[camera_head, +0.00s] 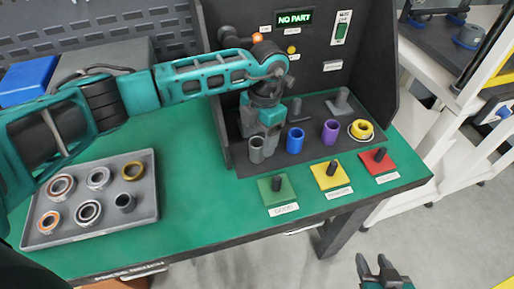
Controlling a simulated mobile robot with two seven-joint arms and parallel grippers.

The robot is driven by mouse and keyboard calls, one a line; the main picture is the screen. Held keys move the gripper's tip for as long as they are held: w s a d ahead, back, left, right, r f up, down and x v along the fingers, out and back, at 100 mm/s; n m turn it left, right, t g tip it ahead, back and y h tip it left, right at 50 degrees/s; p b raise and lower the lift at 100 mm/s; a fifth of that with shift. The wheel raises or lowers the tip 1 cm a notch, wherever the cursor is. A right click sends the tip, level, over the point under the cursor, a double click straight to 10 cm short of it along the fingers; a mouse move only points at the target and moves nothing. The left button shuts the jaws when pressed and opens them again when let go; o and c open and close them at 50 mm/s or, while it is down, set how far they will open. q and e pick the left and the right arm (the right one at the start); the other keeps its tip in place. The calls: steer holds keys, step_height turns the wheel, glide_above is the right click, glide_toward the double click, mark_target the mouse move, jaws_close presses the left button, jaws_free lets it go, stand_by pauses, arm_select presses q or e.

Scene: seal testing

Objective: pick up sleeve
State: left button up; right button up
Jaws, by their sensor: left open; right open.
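Several sleeve-like cylinders stand on the dark test station: a grey one (256,151), a blue one (295,141), a purple one (330,132) and a yellow one (361,130) with a pale ring at its base. A dark grey hollow sleeve (125,203) stands in the grey tray (150,217). My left gripper (261,134) points down at the station's left side, open, just behind or over the grey cylinder. I cannot tell whether they touch. My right gripper (376,264) is open and empty at the bottom, off the table's front edge.
The tray also holds several rings. Green (272,196), yellow (320,178) and red (368,169) plates, each with a dark peg, lie in front of the station. The display (294,18) reads "NO PART". Green table (200,215) is bare between tray and plates.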

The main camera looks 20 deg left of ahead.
mark_target(257, 149)
arm_select(q)
steer(key=f, duration=0.4)
steer(key=shift+s+a+f, duration=0.1)
steer(key=shift+s+a, duration=0.15)
steer(key=shift+s, duration=0.05)
steer(key=c, duration=1.2)
